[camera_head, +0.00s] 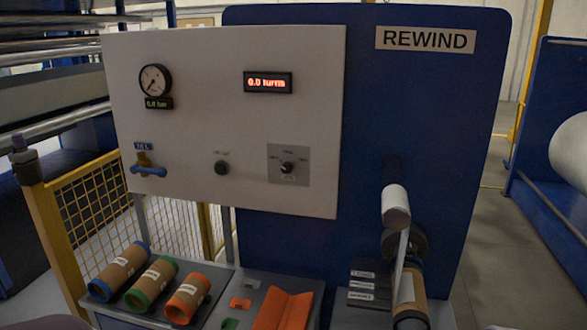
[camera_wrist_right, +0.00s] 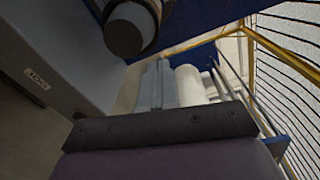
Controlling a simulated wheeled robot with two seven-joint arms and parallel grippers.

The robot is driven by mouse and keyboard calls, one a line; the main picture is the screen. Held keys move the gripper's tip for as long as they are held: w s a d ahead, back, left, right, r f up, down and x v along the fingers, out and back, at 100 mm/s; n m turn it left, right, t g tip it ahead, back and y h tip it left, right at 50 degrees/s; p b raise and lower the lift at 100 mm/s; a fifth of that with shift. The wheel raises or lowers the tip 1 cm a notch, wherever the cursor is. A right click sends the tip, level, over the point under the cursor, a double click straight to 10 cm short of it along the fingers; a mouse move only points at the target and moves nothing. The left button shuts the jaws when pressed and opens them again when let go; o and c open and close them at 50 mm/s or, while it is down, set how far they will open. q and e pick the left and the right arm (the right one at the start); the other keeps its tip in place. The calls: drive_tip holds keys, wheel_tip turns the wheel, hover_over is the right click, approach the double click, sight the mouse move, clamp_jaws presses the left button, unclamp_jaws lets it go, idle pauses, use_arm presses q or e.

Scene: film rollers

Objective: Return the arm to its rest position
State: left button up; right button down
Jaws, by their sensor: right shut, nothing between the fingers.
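My right gripper (camera_wrist_right: 165,127) shows in the right wrist view as a dark bar across the lower middle, with a purple part of my own arm below it. It is shut and holds nothing. It stands apart from the machine parts beyond it. In the head view neither gripper shows; only slivers of my own purple parts show at the bottom left and bottom right edges. My left gripper is out of view.
The blue REWIND panel (camera_head: 440,110) and the white control board (camera_head: 225,185) stand ahead. A roller with film (camera_head: 396,208) projects at the right. Cores with blue (camera_head: 120,270), green (camera_head: 152,284) and orange (camera_head: 187,298) ends lie at front left. A dark roller end (camera_wrist_right: 128,30) shows in the wrist view.

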drive_tip(key=s+a+f+n+g+y, duration=0.25)
drive_tip(key=s+f+n+g, duration=0.45)
drive_tip(key=f+n+g, duration=0.4)
drive_tip(key=s+a+r+n+g, duration=0.2)
drive_tip(key=s+a+r+n, duration=0.2)
drive_tip(key=r+n, duration=0.2)
drive_tip(key=s+a+r+n+g+y, duration=0.1)
drive_tip(key=s+a+r+n+g, duration=0.1)
drive_tip(key=s+a+r+n, duration=0.2)
wheel_tip(320, 180, up, 3)
drive_tip(key=a+n, duration=0.1)
drive_tip(key=n, duration=0.1)
drive_tip(key=shift+f+n+g, duration=0.2)
drive_tip(key=shift+n+g, duration=0.2)
